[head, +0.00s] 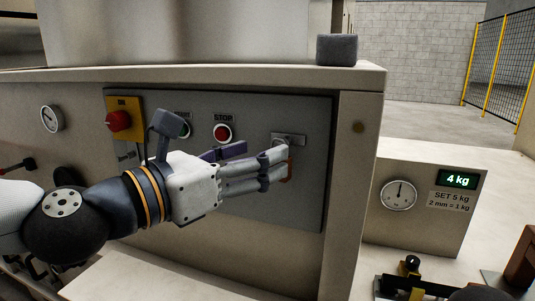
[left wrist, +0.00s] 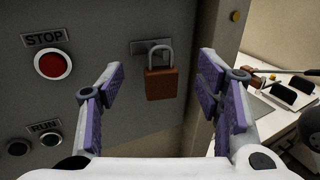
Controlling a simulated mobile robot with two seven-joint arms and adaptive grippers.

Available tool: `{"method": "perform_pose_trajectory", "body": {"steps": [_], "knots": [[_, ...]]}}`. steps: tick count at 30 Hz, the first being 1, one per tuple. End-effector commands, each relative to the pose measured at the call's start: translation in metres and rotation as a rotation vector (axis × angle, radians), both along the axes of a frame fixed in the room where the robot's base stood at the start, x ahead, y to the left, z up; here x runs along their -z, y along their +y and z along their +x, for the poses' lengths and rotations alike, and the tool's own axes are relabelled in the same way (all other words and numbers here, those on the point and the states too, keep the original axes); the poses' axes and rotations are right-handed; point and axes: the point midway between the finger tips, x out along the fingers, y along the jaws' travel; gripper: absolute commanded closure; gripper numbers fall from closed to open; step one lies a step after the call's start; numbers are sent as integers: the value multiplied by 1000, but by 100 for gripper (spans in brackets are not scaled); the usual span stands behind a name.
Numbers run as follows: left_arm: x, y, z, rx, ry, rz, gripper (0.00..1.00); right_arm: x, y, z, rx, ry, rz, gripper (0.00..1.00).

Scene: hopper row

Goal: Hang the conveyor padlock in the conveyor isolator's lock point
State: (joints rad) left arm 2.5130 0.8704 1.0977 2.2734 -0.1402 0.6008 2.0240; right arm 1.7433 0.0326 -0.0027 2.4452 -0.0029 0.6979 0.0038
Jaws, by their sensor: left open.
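An orange-brown padlock (left wrist: 161,83) hangs upright with its shackle at a small metal bracket (left wrist: 150,47) on the grey panel. In the head view the bracket (head: 288,139) shows right of the STOP button, and the padlock is mostly hidden behind my fingers. My left gripper (head: 262,164) is open in front of it. In the left wrist view its purple-padded fingers stand on either side of the padlock, apart from it. A red rotary switch (head: 118,120) on a yellow plate (head: 126,104) sits at the panel's upper left, marked ON. My right gripper is not in view.
The panel has a red STOP button (head: 222,132) and a green button (head: 184,130) partly behind my gripper. A grey block (head: 337,49) sits on the ledge above. At right stand a dial (head: 398,195) and a 4 kg display (head: 458,180).

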Motion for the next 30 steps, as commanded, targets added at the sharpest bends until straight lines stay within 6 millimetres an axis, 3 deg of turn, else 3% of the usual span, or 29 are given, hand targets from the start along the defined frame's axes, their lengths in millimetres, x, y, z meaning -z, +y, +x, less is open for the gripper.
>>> {"method": "perform_pose_trajectory", "body": {"steps": [7, 18, 26, 28, 29, 30], "knots": [[0, -31, 33, 1, -1, 3, 41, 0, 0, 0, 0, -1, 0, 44], [0, -37, 40, 0, -1, 2, 41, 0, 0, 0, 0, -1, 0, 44], [0, -37, 40, 0, -1, 2, 98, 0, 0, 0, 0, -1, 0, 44], [0, -37, 40, 0, -1, 2, 100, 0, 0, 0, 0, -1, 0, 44], [0, -37, 40, 0, -1, 2, 79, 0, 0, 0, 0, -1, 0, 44], [0, -37, 40, 0, -1, 2, 88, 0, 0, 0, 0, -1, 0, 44]]}}
